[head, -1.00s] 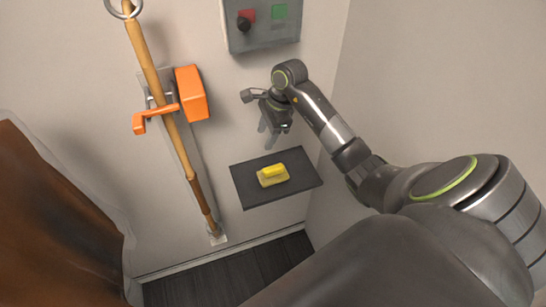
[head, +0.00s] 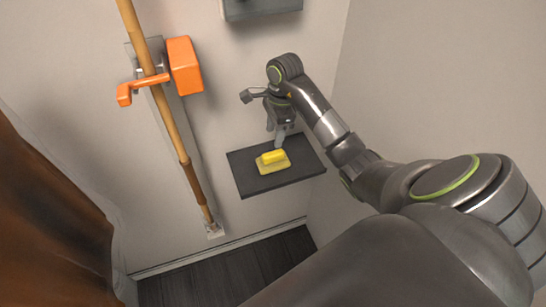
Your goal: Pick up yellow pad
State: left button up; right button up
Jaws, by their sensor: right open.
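The yellow pad (head: 273,162) lies near the middle of a dark shelf (head: 298,172) on the wall. It has a brighter raised block on top of a paler yellow base. My right gripper (head: 276,138) hangs fingers-down just above and behind the pad in the picture, open and empty. Its fingertips end close to the pad's top edge; I cannot tell whether they touch it. My left gripper is out of view.
A wooden pole (head: 172,125) leans in an orange clamp (head: 184,66) left of the shelf. A grey box (head: 262,8) is on the wall above. Brown cloth (head: 45,220) hangs at the far left. The wall rises close on the right.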

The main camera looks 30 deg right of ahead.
aim_at(273, 153)
jog(key=f+b, duration=0.2)
jog(key=f, duration=0.1)
jog(key=f+b, duration=0.1)
jog(key=shift+w+a+f+b, duration=0.1)
jog(key=shift+a+f+b, duration=0.15)
jog(key=shift+f+b, duration=0.1)
notch_tip(273, 153, down, 5)
jog(key=b, duration=0.5)
jog(key=shift+f, duration=0.1)
grip_shut()
